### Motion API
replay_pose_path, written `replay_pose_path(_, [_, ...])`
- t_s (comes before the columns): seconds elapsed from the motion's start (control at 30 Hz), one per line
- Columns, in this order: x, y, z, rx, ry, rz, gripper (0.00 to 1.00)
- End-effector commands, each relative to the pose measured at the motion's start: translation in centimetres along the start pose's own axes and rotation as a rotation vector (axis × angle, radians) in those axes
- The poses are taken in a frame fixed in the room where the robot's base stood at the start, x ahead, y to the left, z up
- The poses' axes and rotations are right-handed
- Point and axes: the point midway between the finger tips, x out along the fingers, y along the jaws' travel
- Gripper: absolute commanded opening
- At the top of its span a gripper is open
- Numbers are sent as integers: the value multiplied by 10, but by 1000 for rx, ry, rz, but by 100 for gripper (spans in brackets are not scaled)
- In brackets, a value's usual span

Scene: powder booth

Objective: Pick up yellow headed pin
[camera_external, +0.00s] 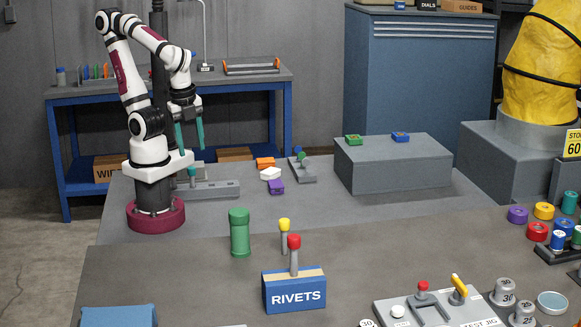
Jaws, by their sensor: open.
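The yellow headed pin (284,236) stands upright on the table, with a yellow head on a grey shaft. It is between the green cylinder and the red headed pin (294,256), whose lower end is hidden in or behind the RIVETS box. My gripper (189,136) has two teal fingers pointing down, apart and empty. It is at the upper left, near my arm's base, above the grey block and well away from the yellow headed pin.
A green cylinder (239,233) stands left of the pin. The blue RIVETS box (294,291) is in front of it. Behind lie small orange, white and purple pieces (276,187). A grey raised block (393,163) is at the back right.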

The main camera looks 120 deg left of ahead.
Motion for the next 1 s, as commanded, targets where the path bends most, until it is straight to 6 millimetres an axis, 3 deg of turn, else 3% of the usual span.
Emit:
replay_pose_path(0.17, [0, 1, -1, -18, -4, 16, 54])
replay_pose_path(0.23, [4, 10, -9, -137, -31, 116, 54])
replay_pose_path(0.27, [6, 16, -17, -232, -49, 192, 54])
replay_pose_path(0.37, [12, 29, -65, -715, -140, 551, 54])
replay_pose_path(0.47, [23, 5, -131, -1271, -247, 943, 54])
replay_pose_path(0.53, [38, -34, -167, -1618, -317, 1191, 54])
replay_pose_path(0.6, [59, -77, -188, -1894, -376, 1402, 54])
replay_pose_path(0.73, [90, -132, -199, -2193, -440, 1652, 54])
replay_pose_path(0.83, [100, -142, -207, -2259, -457, 1714, 54])
replay_pose_path(1.0, [112, -121, -249, -2259, -462, 1712, 54])
